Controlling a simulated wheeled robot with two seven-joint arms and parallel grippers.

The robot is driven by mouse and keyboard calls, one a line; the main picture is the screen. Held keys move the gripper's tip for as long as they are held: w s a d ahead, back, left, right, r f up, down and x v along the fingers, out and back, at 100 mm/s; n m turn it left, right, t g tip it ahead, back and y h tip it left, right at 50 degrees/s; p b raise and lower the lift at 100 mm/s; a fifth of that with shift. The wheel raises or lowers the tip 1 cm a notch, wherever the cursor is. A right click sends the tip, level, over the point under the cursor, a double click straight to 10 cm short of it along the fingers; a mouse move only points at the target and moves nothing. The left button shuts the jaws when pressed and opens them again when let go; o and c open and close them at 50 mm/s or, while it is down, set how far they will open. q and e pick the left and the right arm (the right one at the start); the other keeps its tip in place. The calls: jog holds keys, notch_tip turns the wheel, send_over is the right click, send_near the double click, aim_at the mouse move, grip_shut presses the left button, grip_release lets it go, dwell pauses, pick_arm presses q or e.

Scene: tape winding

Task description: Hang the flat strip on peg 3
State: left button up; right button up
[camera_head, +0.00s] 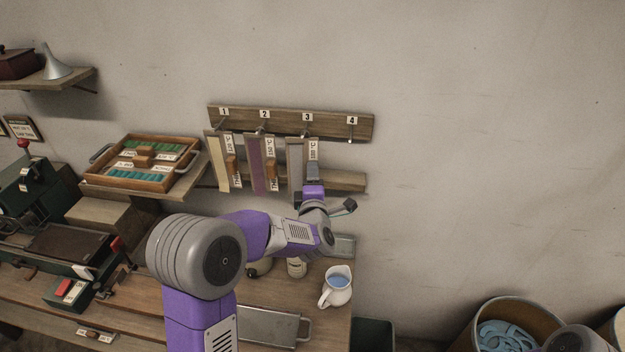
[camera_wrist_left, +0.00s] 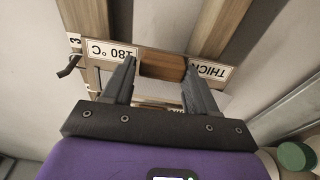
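The flat strip (camera_head: 313,150) is a pale tag lettered "180 °C" at the upper end, upright below peg 3 (camera_head: 304,132) on the wooden peg board (camera_head: 365,129). In the left wrist view its lettering (camera_wrist_left: 110,53) is upside down, and a brown wooden block (camera_wrist_left: 162,66) sits mid-strip. My left gripper (camera_head: 313,172) is at the strip's lower half, its fingers (camera_wrist_left: 160,82) closely on both sides of the block. The strip's upper end is close to the dark peg hook (camera_wrist_left: 68,66); whether it is on the hook is unclear. My right gripper is not in view.
Peg 4 (camera_head: 351,138) is bare. A wooden ledge (camera_head: 350,181) runs below. A white jug (camera_head: 337,287) stands on the bench.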

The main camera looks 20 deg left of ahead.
pick_arm(q)
jog(key=o, duration=0.4)
jog(key=shift+w, duration=0.1)
